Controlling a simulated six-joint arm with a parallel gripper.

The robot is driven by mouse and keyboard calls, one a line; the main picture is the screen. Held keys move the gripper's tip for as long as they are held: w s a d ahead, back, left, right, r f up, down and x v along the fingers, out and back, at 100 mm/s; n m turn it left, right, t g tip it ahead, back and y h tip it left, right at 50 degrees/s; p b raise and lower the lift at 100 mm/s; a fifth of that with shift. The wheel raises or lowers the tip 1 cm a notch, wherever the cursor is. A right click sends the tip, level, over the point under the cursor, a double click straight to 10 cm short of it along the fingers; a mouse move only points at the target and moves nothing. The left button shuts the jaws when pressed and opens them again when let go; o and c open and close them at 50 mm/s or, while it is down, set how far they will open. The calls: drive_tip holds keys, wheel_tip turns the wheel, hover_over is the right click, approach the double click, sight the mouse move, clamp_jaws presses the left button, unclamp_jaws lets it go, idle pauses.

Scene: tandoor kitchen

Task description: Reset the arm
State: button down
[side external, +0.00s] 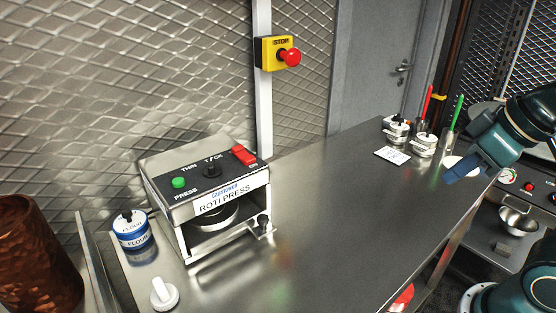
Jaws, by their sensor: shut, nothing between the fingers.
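My gripper (464,172) is at the right of the side external view, at the end of my dark teal arm. Its blue fingers are together with nothing seen between them. It hangs over the right part of the steel counter (330,215), close to a pale round item (455,163) that it partly hides. I cannot tell whether the gripper touches that item.
A roti press (222,195) and a flour tin (132,232) stand at the left. Small jars (424,145), a white card (392,156) and red and green handles stand near my gripper. A stop button (290,57) is on the wall. The middle counter is clear.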

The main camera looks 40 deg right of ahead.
drive_tip(key=shift+s+d+m, duration=0.1)
drive_tip(key=shift+s+m, duration=0.2)
drive_tip(key=shift+m, duration=0.1)
